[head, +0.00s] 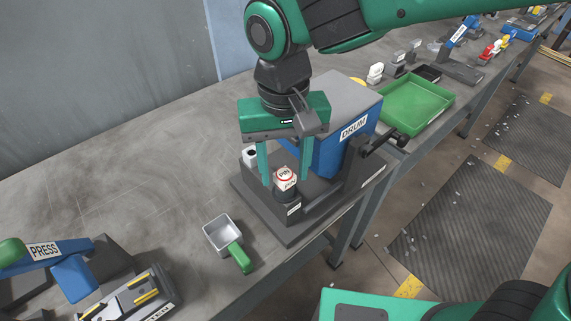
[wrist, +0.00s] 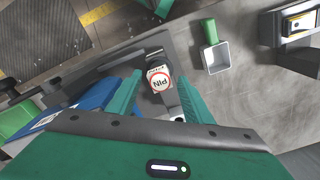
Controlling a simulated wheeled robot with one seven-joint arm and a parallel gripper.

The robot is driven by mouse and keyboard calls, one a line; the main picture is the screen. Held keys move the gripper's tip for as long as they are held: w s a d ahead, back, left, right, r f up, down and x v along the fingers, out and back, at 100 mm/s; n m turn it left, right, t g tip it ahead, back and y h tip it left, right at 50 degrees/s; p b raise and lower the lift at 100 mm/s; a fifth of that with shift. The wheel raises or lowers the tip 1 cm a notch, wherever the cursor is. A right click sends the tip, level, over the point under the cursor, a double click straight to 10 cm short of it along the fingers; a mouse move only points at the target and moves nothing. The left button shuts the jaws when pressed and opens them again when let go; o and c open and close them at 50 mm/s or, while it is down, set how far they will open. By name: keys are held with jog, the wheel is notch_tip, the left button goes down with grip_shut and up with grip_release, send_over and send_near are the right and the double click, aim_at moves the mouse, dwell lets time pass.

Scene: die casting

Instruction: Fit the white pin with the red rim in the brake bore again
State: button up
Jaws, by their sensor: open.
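The white pin (head: 286,176) has a red rim and the word PIN on its top. It stands on a dark round seat in a labelled block (head: 294,211) at the front of the DRUM machine (head: 350,140). How deep it sits is unclear. My gripper (head: 286,181) points down with its green fingers open, one on each side of the pin. In the wrist view the pin (wrist: 160,82) lies between the fingertips, with gaps visible on both sides. A small light piece with a dark hole (head: 250,155) stands behind the left finger; whether it is the brake bore is unclear.
A grey scoop (head: 222,234) with a green handle lies in front of the machine. A dark crank handle (head: 385,137) sticks out at its right. A green tray (head: 415,104) stands further right, and the blue PRESS (head: 60,252) at the lower left.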

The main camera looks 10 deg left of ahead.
aim_at(284, 173)
notch_tip(284, 173, up, 10)
jog(key=shift+r, duration=0.2)
dwell(0.9)
